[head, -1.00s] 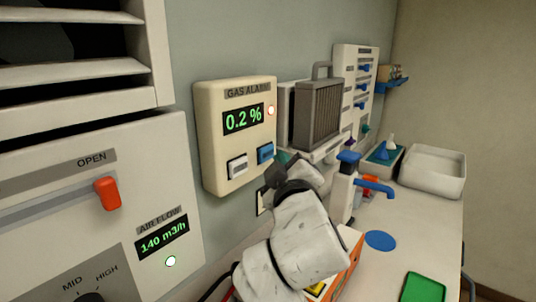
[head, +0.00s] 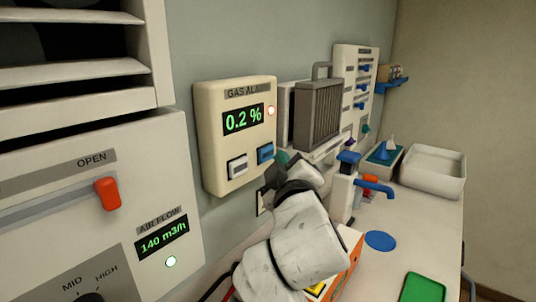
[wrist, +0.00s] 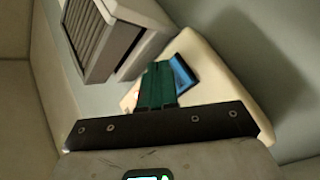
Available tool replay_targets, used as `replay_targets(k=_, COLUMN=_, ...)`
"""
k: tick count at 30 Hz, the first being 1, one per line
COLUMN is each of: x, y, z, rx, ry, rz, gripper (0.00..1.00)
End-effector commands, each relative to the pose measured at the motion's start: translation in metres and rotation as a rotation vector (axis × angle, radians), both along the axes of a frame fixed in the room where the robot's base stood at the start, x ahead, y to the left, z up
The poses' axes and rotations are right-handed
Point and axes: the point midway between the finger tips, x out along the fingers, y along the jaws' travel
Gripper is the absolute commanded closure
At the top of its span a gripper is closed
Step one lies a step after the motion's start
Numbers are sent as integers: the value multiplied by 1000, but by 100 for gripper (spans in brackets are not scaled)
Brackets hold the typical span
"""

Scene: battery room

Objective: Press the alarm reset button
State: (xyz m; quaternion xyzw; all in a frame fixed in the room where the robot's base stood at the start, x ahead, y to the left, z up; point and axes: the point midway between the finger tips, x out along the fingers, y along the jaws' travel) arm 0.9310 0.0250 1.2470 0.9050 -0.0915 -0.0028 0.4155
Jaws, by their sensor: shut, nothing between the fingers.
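The cream gas alarm box (head: 211,130) is on the wall and its display reads 0.2 %. Below are a pale grey button (head: 237,167) and a blue button (head: 265,153); I cannot read which one is reset. My gripper (head: 281,158) is shut and empty, its green fingertips just right of the blue button in the head view. In the wrist view, the fingers (wrist: 156,84) overlap the edge of the blue button (wrist: 184,73). I cannot tell whether they touch it.
A grey finned unit (head: 318,115) is on the wall just right of the alarm box. At left is an air flow panel with a red lever (head: 107,193).

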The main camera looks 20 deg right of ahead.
Motion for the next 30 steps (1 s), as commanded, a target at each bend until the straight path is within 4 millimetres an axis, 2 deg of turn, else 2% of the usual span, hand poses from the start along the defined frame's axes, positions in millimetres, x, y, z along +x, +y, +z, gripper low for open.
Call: replay_targets(k=30, x=7, y=5, z=0, rx=0, ry=1, rz=-1, gripper=100)
